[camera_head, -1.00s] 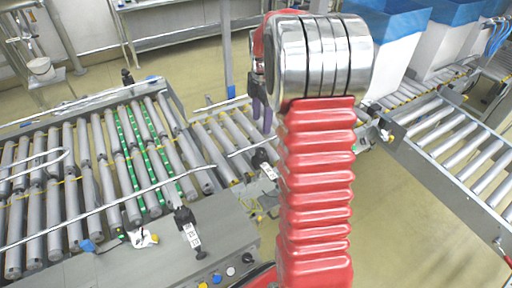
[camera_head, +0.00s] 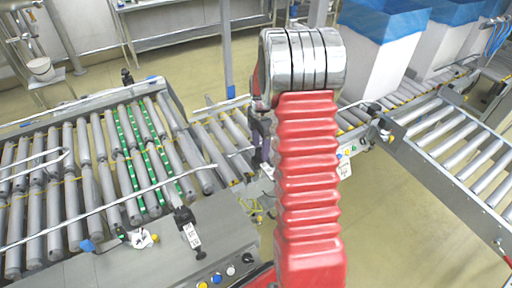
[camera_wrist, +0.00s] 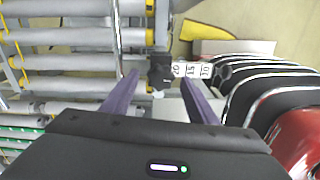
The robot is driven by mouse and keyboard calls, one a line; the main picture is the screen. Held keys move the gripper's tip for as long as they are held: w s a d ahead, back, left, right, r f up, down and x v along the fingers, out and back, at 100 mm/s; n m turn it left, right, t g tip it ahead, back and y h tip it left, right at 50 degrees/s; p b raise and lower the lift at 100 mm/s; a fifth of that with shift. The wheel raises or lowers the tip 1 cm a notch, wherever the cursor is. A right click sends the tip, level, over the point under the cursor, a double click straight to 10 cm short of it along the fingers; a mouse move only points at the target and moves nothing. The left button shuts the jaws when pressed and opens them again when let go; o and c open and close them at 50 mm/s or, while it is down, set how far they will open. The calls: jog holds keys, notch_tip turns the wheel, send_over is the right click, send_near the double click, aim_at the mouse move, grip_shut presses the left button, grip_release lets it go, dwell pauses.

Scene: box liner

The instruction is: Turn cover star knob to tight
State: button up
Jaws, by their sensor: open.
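In the wrist view my gripper (camera_wrist: 159,75) is open, with its two purple fingers spread apart. A black clamp block (camera_wrist: 160,68) shows between and beyond the fingertips. A white scale strip (camera_wrist: 190,70) with numbers runs right from it to a dark round knob (camera_wrist: 222,71), partly against my arm's ribbed sleeve. I cannot tell which dark part is the star knob, nor whether a finger touches the block. In the head view my gripper (camera_head: 262,150) is beside the end of the roller bed, partly behind my red arm, and the white strip (camera_head: 268,172) barely shows below it.
A roller conveyor (camera_head: 90,180) with green strips fills the left. A similar clamp with a label (camera_head: 191,235) stands on the grey panel near several coloured buttons. Another clamp (camera_head: 374,108) is at the right conveyor. Blue-lined white boxes (camera_head: 378,50) stand behind. Open floor lies at lower right.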

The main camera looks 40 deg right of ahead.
jog(key=shift+c, duration=0.3)
jog(key=c, duration=0.9)
jog(key=shift+a, duration=0.25)
jog(key=shift+c, duration=0.5)
jog(key=shift+d, duration=0.2)
